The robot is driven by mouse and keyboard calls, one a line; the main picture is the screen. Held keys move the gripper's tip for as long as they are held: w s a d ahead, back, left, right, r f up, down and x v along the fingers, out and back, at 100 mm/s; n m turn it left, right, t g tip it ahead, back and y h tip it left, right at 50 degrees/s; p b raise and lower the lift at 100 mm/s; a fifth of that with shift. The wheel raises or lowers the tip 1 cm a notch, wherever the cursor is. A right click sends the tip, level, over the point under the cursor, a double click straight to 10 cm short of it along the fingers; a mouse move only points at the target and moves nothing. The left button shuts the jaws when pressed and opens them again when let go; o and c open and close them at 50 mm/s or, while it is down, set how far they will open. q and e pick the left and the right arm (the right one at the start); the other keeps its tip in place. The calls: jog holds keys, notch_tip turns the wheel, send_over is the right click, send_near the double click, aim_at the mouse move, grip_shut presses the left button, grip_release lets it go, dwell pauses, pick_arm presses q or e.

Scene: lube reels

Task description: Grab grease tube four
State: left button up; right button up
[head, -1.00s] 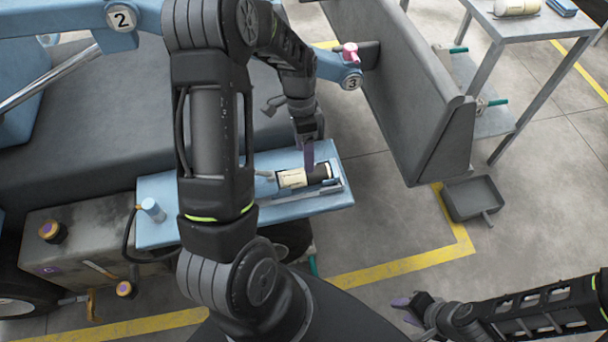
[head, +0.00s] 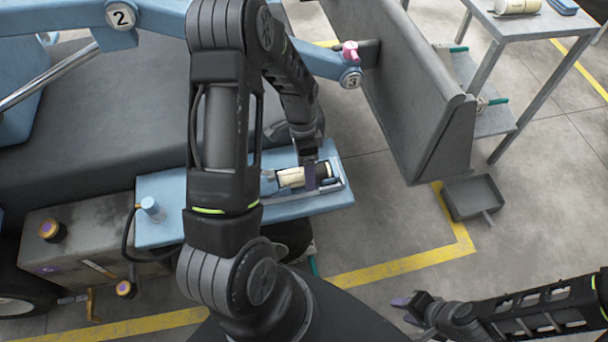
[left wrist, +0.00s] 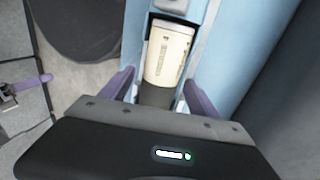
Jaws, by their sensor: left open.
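A grease tube with a cream label and dark end (head: 291,178) lies on a blue platform (head: 165,233); I cannot read a number four on it. It also shows in the left wrist view (left wrist: 168,55). My left gripper (head: 309,177) is over the tube's dark end, pointing down. In the left wrist view its purple fingers (left wrist: 158,95) are open, one on each side of the tube, with a gap to it. The gripper body hides the tube's near end. My right gripper (head: 406,310) is open and empty, low over the floor.
A grey upright panel (head: 410,100) stands right of the platform, with a small grey tray (head: 474,198) on the floor. A table (head: 535,30) at the upper right bears another tube (head: 517,6).

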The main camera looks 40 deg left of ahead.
dwell(0.5)
pick_arm(q)
jog(key=c, duration=1.5)
